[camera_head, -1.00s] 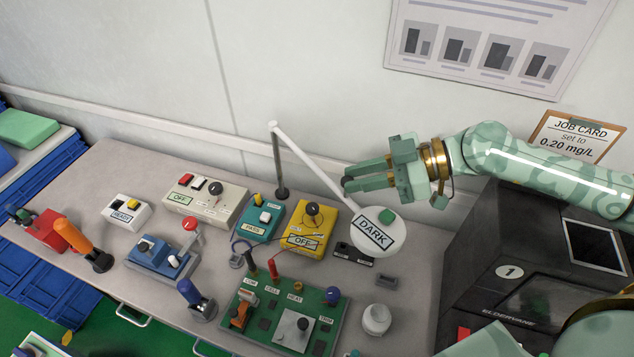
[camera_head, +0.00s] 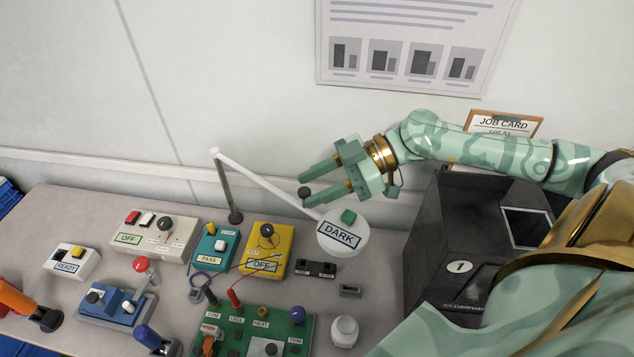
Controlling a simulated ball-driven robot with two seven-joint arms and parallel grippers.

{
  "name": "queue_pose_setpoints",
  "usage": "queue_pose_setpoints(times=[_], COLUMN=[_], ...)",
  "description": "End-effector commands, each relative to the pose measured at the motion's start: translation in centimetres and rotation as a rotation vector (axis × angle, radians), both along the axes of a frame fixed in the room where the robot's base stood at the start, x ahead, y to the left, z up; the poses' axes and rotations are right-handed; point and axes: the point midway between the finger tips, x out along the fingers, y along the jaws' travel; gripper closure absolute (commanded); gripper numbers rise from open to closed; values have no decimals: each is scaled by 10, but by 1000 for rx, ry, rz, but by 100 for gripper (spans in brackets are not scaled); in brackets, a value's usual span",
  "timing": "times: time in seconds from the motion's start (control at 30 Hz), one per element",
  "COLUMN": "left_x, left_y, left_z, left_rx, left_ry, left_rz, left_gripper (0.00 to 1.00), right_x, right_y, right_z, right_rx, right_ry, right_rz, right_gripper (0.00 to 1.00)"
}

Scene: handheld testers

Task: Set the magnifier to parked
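The magnifier (camera_head: 342,236) has a white round head with a DARK label and a green button (camera_head: 348,216). A white arm (camera_head: 262,181) joins it to a dark post (camera_head: 228,192) at the back of the bench. My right gripper (camera_head: 307,187) reaches in from the right, above and behind the head. My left gripper is out of view.
Below stand a yellow OFF tester (camera_head: 282,243), a teal PASS tester (camera_head: 225,237), a beige OFF box (camera_head: 182,232) and a green circuit board (camera_head: 232,325). A white jar (camera_head: 344,332) is in front. A black machine (camera_head: 424,235) marked 1 stands to the right.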

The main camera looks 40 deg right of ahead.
Motion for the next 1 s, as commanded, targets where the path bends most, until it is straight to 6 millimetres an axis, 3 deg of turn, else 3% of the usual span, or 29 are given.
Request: queue_pose_setpoints(times=[0.2,0.37,0.63,0.8,1.0], left_x=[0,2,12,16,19], left_y=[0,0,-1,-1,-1], left_z=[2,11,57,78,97], left_rx=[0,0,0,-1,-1], left_ry=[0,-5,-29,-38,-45], left_rz=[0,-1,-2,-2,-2], left_gripper=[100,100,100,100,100], right_x=[0,0,-44,-80,-107], right_y=[0,-1,28,53,71], right_z=[6,34,99,116,130], right_rx=[0,-3,1,2,1], right_ry=[-2,-5,-1,1,1], right_rz=[0,2,4,4,1], right_gripper=[57,57,57,57,57])
